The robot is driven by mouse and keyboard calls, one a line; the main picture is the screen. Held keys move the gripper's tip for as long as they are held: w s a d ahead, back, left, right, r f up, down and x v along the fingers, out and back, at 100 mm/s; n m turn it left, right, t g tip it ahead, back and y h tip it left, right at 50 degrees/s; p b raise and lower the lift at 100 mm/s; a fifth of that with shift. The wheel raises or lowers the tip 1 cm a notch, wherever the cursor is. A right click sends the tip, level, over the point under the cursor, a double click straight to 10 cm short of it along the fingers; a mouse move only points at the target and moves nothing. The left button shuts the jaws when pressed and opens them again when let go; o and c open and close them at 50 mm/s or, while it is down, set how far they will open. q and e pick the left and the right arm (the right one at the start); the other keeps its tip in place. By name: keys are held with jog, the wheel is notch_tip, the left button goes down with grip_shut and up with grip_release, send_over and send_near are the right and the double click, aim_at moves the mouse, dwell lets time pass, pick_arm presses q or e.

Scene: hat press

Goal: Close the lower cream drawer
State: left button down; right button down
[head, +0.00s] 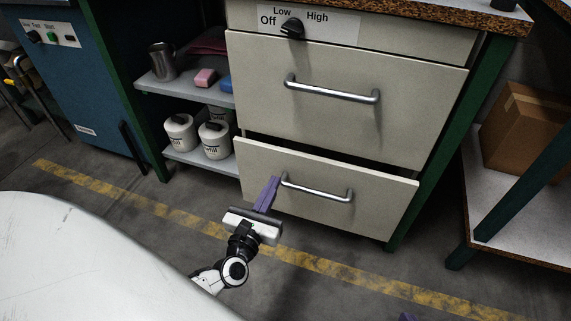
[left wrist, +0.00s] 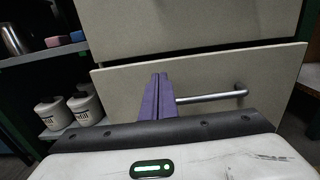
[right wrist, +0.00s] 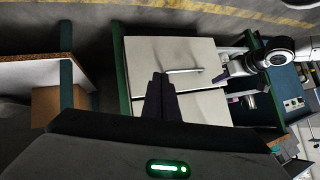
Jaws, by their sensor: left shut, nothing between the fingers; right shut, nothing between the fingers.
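The lower cream drawer (head: 325,205) stands partly open, with a dark gap along its top edge under the closed upper drawer (head: 350,125). Its silver bar handle (head: 317,191) faces me. My left gripper (head: 270,182) is shut and empty, its purple fingers in front of the drawer by the handle's left end. In the left wrist view the fingers (left wrist: 158,78) overlap that end of the handle; I cannot tell whether they touch the front. My right gripper (head: 406,317) barely shows at the bottom edge. In the right wrist view its fingers (right wrist: 160,77) are shut and empty, apart from the drawers.
A knob panel (head: 292,28) sits above the drawers. Open shelves (head: 190,86) with a metal mug and white tubs stand left. A cardboard box (head: 523,128) rests on a shelf at right. The floor before the drawer is clear, crossed by yellow tape (head: 130,198).

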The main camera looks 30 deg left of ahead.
aim_at(288, 155)
pick_arm(q)
jog(key=b+x, duration=0.1)
jog(key=x, duration=0.6)
jog(key=shift+w, duration=0.4)
jog(key=shift+w+a+b, duration=0.2)
jog(key=shift+w+b, duration=0.1)
jog(key=shift+w, duration=0.25)
pick_arm(e)
jog(key=shift+w+a+r+y, duration=0.1)
jog(key=shift+a+r+y, duration=0.4)
jog(key=shift+r, duration=0.2)
